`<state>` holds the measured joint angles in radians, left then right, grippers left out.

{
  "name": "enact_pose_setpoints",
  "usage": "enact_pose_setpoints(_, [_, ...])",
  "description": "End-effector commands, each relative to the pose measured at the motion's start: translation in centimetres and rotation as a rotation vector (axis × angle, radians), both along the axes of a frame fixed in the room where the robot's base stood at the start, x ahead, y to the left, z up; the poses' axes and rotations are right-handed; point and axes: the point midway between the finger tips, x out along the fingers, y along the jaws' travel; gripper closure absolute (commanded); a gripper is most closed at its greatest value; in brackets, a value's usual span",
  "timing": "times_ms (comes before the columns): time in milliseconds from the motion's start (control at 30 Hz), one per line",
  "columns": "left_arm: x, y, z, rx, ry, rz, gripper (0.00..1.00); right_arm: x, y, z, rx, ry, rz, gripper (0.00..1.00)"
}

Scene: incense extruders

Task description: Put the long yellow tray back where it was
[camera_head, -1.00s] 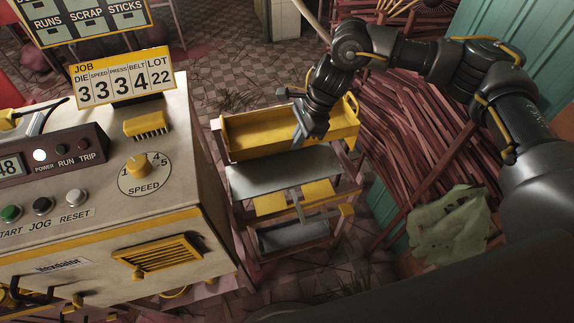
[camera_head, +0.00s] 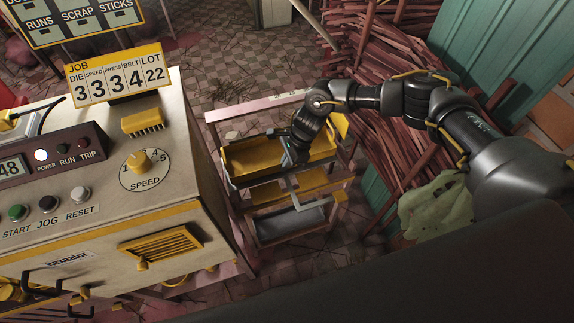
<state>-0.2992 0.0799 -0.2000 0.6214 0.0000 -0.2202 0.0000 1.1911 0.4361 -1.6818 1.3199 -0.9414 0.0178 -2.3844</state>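The long yellow tray (camera_head: 240,161) lies lengthwise across the upper part of a narrow metal rack (camera_head: 214,122), below the rack's top back bar. Its left end and much of its inside show; my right arm covers part of its right side. My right gripper (camera_head: 291,153) reaches down to the tray's front wall, near the middle. It appears shut on that wall, though the fingertips are small and partly hidden. My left gripper is not in view.
Lower in the rack are a smaller yellow piece (camera_head: 268,194) and a grey tray (camera_head: 290,222). A beige machine (camera_head: 95,225) with a speed dial stands close on the left. Bundled reddish sticks (camera_head: 375,150) and a greenish cloth (camera_head: 437,208) lie right.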

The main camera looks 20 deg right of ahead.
Motion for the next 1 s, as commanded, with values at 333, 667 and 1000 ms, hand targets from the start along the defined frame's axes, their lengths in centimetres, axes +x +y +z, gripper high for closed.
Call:
enact_pose_setpoints(333, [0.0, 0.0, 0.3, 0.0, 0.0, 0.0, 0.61, 0.0, 0.0, -2.0, 0.001, -0.003, 0.001, 1.0])
enact_pose_setpoints(667, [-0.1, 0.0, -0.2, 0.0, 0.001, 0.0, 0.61, 0.0, 0.0, -2.3, 0.0, -0.001, 0.001, 0.91])
enact_pose_setpoints(1000, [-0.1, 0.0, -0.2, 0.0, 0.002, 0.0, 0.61, 0.0, 0.0, -2.3, 0.001, -0.001, 0.001, 0.76])
